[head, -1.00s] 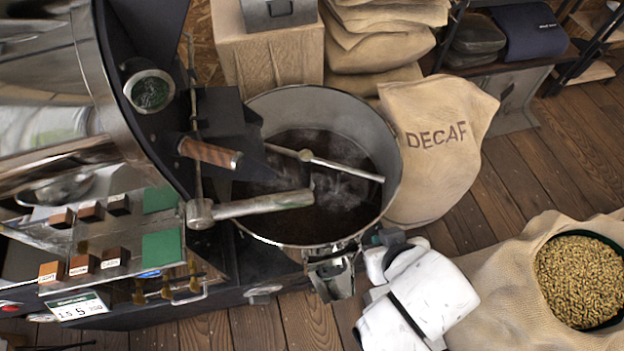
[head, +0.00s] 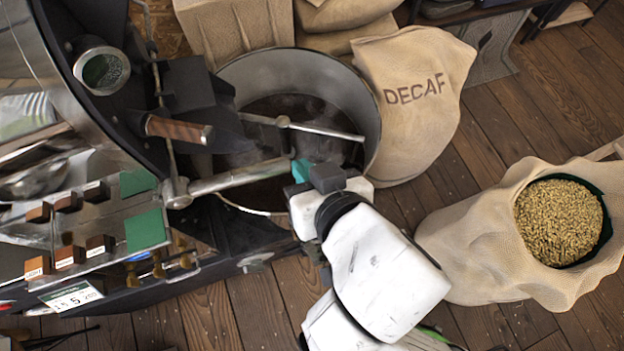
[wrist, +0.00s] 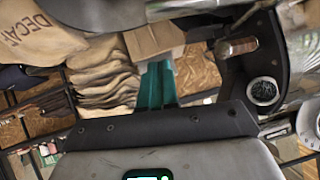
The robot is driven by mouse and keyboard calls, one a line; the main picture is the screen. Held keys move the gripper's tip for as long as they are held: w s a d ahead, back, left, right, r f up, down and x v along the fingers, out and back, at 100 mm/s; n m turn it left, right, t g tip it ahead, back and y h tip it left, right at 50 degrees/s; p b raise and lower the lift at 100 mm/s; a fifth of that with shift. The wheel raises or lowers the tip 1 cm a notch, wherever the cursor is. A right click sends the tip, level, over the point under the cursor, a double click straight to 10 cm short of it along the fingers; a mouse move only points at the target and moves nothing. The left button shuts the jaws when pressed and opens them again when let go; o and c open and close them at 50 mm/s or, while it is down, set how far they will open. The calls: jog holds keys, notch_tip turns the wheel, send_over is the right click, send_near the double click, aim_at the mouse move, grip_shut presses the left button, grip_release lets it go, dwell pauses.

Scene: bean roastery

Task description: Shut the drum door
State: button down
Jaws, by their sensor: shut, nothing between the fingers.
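The roaster's dark front (head: 100,35) stands at left in the head view. A dark chute-like piece with a wooden handle (head: 178,130) juts from it over the cooling bin; I cannot clearly tell the drum door's outline or how far open it is. A steel lever bar (head: 235,178) sticks out to the right below it. My gripper (head: 298,170) is shut and empty, its teal fingers by the free end of the bar; contact cannot be told. In the wrist view the gripper (wrist: 157,85) points toward sacks, and the wooden handle (wrist: 238,46) is up to the right.
The round cooling bin (head: 300,65) with dark beans and stirring arms lies behind my gripper. A DECAF sack (head: 415,130) leans beside it. An open sack of pale beans (head: 455,235) stands at right. Plank floor (head: 510,110) is clear between and behind the sacks.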

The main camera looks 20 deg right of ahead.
aim_at(289, 167)
jog(key=shift+w+a+f+b, duration=0.2)
jog(key=shift+w+f+b, duration=0.65)
jog(key=shift+f, duration=0.35)
jog(key=shift+w+a+f+b, duration=0.25)
jog(key=shift+w+f+b, duration=0.6)
jog(key=shift+f, duration=0.3)
jog(key=shift+w+a+f+b, duration=0.2)
jog(key=shift+w+f+b, duration=0.6)
jog(key=shift+f, duration=0.4)
